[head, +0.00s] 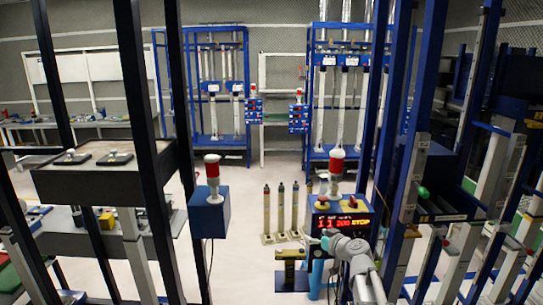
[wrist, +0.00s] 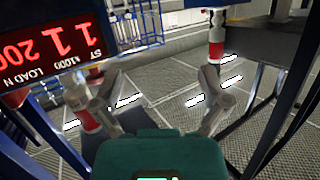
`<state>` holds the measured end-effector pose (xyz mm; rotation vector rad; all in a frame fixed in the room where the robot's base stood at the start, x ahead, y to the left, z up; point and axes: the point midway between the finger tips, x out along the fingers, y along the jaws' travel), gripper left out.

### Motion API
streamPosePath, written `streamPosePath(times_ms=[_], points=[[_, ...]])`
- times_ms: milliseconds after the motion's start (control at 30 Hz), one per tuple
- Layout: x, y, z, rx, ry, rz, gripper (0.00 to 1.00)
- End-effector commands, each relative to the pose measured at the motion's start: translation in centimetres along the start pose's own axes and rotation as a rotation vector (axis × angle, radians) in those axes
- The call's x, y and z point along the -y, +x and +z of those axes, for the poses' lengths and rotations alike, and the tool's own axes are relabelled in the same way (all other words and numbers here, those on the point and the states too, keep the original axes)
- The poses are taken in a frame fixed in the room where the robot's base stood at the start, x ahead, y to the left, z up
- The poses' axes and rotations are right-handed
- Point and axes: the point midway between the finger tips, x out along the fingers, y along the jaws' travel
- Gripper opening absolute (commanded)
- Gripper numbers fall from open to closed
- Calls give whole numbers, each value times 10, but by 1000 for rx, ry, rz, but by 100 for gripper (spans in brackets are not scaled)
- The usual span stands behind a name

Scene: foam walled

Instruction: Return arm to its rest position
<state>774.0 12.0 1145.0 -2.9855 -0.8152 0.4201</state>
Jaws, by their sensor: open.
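My gripper (wrist: 160,92) is open in the wrist view, with its two grey fingers spread apart and nothing between them. Its dark green body fills the bottom middle of that view. In the head view my grey arm (head: 352,250) reaches up from the lower right to just in front of a control box with a red digit display (head: 342,223). My fingers cannot be made out there. The same display shows upside down and close at the upper left of the wrist view (wrist: 60,42).
Red-and-white beacons stand on the display box (head: 335,172) and on a blue box (head: 212,177). Several thin posts (head: 281,208) stand left of the display. Dark and blue frame uprights (head: 398,130) flank my arm. Pale floor (head: 245,190) is open in the middle.

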Motion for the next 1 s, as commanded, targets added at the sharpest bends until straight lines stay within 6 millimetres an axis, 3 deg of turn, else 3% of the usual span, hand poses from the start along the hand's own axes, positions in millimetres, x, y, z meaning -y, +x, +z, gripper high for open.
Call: streamPosePath(times_ms=[200, 400, 700, 1000], points=[[50, -14, 54, 275, 70, -100, 95], [78, -41, 106, 565, 153, -96, 95], [96, -106, 170, 996, 288, 105, 95], [95, -160, 195, 1235, 374, 371, 95]])
